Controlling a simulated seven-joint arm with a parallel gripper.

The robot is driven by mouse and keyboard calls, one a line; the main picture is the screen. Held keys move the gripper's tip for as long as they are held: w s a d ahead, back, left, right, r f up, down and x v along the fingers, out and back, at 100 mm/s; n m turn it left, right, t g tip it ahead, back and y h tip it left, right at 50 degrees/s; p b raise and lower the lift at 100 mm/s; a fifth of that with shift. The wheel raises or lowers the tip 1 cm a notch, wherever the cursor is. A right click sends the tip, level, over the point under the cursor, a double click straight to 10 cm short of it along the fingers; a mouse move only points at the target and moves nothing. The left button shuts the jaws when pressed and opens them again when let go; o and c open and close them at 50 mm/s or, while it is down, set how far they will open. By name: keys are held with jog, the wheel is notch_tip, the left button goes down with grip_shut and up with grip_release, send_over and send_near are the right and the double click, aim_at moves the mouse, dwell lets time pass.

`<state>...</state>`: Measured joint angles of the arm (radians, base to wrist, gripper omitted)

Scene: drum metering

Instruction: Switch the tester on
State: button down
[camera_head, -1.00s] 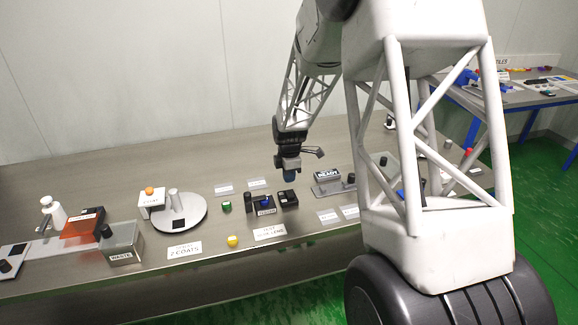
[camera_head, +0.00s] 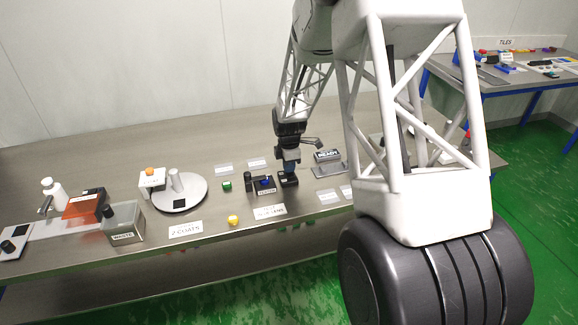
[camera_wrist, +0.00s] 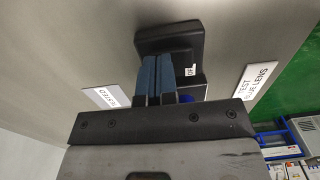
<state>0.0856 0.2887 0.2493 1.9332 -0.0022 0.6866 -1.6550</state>
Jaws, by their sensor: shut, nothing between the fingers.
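The tester (camera_head: 263,186) is a dark box with a label on its front and a blue piece on top, on the steel bench. A small black box (camera_head: 288,181) stands close to its right; it also shows in the wrist view (camera_wrist: 190,38), with a small white label at its edge. My gripper (camera_head: 290,170) is shut and empty, pointing down at this black box. In the wrist view its blue fingertips (camera_wrist: 167,58) overlap the box's top; I cannot tell whether they touch. The fingers hide part of the box, and the tester is mostly hidden there.
A black cylinder (camera_head: 248,181) stands left of the tester, with a green piece (camera_head: 226,186) beyond it. A yellow piece (camera_head: 233,220) lies near the front edge. The READY device (camera_head: 328,164) stands to the right. A white round platform (camera_head: 180,193) is further left.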

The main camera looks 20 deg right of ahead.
jog(key=shift+s, duration=0.2)
dwell(0.3)
jog(key=shift+s+r, duration=0.15)
jog(key=shift+s, duration=0.4)
jog(key=shift+r, duration=0.15)
notch_tip(320, 180, up, 14)
jog(key=shift+w, duration=0.25)
dwell(0.7)
jog(key=shift+s, duration=0.1)
